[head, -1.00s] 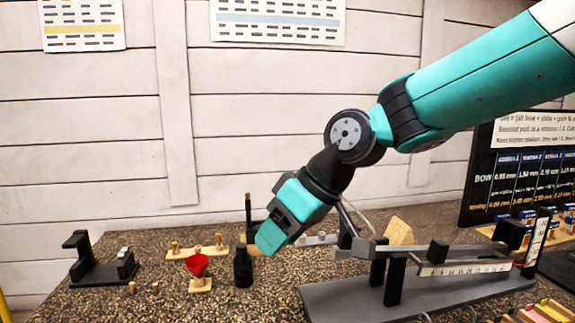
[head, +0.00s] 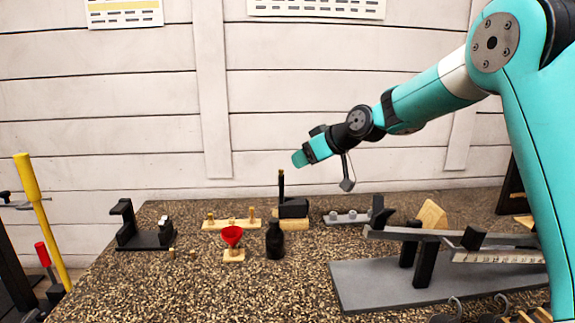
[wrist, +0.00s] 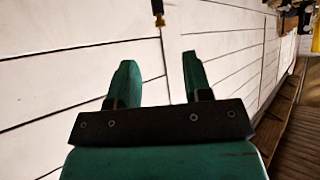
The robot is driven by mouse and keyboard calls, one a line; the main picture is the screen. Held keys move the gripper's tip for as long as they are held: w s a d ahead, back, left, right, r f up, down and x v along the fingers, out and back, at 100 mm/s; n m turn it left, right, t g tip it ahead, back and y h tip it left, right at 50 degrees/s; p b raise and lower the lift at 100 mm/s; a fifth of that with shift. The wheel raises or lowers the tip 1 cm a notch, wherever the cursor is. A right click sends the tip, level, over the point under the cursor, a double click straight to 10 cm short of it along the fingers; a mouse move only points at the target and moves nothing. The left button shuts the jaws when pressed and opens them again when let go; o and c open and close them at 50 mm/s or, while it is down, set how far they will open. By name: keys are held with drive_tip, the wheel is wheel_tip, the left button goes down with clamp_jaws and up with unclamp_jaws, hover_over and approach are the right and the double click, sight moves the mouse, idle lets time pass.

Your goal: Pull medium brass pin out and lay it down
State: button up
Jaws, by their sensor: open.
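A light wooden strip (head: 222,226) stands on the bench at centre left in the head view. Several small brass-coloured pins stand on it, with one pin (head: 252,213) at its right end. Two loose brass-coloured pieces, a left one (head: 171,253) and a right one (head: 193,254), stand on the bench in front. I cannot tell which of these is the medium pin. My gripper (head: 299,158) is up in the air before the wall, well above the bench. In the wrist view its two fingers (wrist: 159,62) are apart with nothing between them.
A red funnel (head: 232,235) on a wooden block and a black bottle (head: 275,240) stand close in front of the strip. A black bracket (head: 125,226) is at left. A grey base with a balance beam (head: 385,285) fills the right. The front left bench is clear.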

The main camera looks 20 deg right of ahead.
drive_tip(key=p+x, duration=0.1)
drive_tip(key=x, duration=0.7)
drive_tip(key=shift+p, duration=0.3)
drive_tip(key=shift+w+a+f, duration=0.1)
clamp_jaws()
drive_tip(key=shift+r+p, duration=1.3)
drive_tip(key=shift+r, duration=1)
